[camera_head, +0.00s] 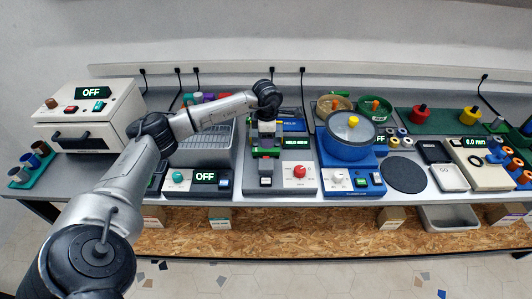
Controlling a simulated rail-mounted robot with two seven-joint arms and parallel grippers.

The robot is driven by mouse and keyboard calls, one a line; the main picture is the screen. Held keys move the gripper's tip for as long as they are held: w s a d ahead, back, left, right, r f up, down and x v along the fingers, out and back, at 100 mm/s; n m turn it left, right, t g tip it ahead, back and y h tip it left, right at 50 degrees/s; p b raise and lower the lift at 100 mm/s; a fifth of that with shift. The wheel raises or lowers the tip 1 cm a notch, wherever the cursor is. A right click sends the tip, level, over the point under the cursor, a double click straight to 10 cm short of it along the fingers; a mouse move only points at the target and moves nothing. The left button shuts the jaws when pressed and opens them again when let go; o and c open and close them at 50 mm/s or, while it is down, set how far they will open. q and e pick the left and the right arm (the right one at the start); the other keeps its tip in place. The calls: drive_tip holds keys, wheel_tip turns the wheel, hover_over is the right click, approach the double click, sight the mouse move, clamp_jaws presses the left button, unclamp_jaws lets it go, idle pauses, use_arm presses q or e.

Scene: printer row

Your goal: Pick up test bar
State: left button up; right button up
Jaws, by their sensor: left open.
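My left arm comes in from the lower left and reaches over the bench. My left gripper (265,152) is open and points down over the grey testing machine (307,183) in the middle of the bench. This machine has a red knob and a lit green display. I cannot make out a test bar clearly; the gripper hides the area under it. My right gripper is not in the picture.
A white oven-like box (90,112) stands at the left. A blue machine with a round blue lid (348,138) is right of the gripper. A dark round mat (405,175) and a gauge (478,165) lie farther right. The bench's front edge (300,200) runs across.

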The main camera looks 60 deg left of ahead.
sight(266, 152)
use_arm(q)
drive_tip(key=shift+s+f+b, duration=0.15)
drive_tip(key=shift+f+b, duration=0.35)
drive_tip(key=shift+f, duration=2.3)
drive_tip(key=shift+a, duration=0.1)
drive_tip(key=shift+c, duration=0.3)
clamp_jaws()
drive_tip(key=shift+r, duration=0.15)
